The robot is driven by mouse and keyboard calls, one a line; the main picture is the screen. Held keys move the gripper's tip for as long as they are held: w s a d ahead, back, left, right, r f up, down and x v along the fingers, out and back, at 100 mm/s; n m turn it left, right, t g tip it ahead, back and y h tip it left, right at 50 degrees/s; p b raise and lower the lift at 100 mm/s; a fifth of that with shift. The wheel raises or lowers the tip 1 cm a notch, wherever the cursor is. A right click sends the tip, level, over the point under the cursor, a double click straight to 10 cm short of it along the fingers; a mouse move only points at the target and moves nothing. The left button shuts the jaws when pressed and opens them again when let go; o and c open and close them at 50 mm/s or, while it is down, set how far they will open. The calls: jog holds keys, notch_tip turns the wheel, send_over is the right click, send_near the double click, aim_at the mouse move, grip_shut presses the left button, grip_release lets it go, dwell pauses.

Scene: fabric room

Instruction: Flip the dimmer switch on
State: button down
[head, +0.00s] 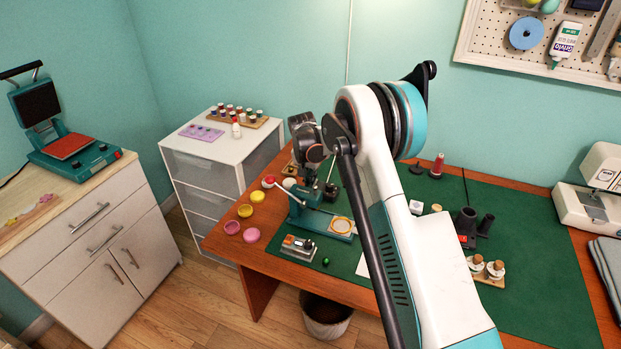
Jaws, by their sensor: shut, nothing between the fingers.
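A small grey box with an orange-and-black top (298,245) sits near the front left edge of the green-matted table. It looks like the dimmer switch, but it is too small for me to read its setting. My gripper (310,160) is dark and seen partly end-on, above the table's left part and in front of the teal press. It is shut and empty, and appears above and apart from the grey box. My white arm hides the middle of the table.
A teal hand press (312,218) stands just behind the box. A white drawer unit (205,165) stands at the left, a sewing machine (590,205) at the right.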

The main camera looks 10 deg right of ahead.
jog(key=shift+w+d, duration=0.1)
jog(key=shift+w, duration=0.05)
jog(key=shift+w+d+r, duration=0.15)
jog(key=shift+w+d, duration=0.2)
jog(key=shift+w, duration=0.15)
jog(key=shift+r, duration=0.1)
jog(key=shift+r, duration=0.3)
jog(key=s+a+p+v, duration=0.1)
jog(key=p+v, duration=0.4)
jog(key=v, duration=0.8)
jog(key=shift+s+f, duration=0.3)
jog(key=shift+a, duration=0.1)
